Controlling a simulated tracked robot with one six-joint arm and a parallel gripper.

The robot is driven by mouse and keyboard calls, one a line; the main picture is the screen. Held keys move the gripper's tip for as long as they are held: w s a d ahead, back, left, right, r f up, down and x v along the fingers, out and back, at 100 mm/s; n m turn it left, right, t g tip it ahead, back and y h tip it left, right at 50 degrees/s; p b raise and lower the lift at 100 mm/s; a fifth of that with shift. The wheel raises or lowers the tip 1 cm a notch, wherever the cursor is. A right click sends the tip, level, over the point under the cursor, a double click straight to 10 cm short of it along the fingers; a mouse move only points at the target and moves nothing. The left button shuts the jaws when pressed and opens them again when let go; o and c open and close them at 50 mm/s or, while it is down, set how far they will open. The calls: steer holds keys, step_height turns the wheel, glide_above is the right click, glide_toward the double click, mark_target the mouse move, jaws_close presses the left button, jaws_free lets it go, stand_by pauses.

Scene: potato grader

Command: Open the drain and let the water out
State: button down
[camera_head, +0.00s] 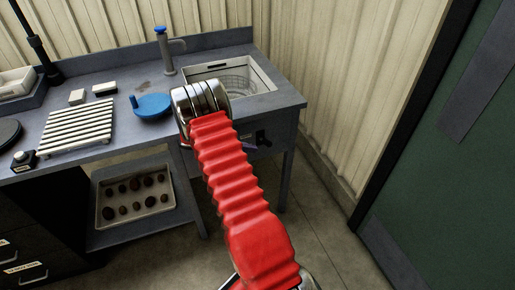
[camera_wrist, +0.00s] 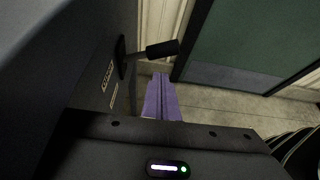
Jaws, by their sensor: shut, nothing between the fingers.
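The sink (camera_head: 272,78) is set into the right end of the grey bench, with a wire basket (camera_head: 236,82) inside it. I cannot make out the water level. A black lever handle (camera_wrist: 162,48) sticks out from the bench's front panel in the wrist view, beside a small label. In the head view the dark lever (camera_head: 262,138) shows on the front below the sink, partly behind my arm. My gripper (camera_wrist: 161,76) has purple fingers, shut and empty. Their tips appear just below the handle in the wrist view; I cannot tell whether they touch it.
A blue pan (camera_head: 153,106), a white slatted rack (camera_head: 78,127) and small blocks lie on the bench. A tray (camera_head: 137,222) of potatoes sits on the lower shelf. Floor (camera_head: 318,215) is clear to the right, before a green door (camera_head: 455,170).

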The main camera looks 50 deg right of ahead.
steer(key=w+a, duration=0.3)
steer(key=a, duration=0.5)
steer(key=shift+w+f, duration=0.2)
steer(key=shift+w, duration=0.2)
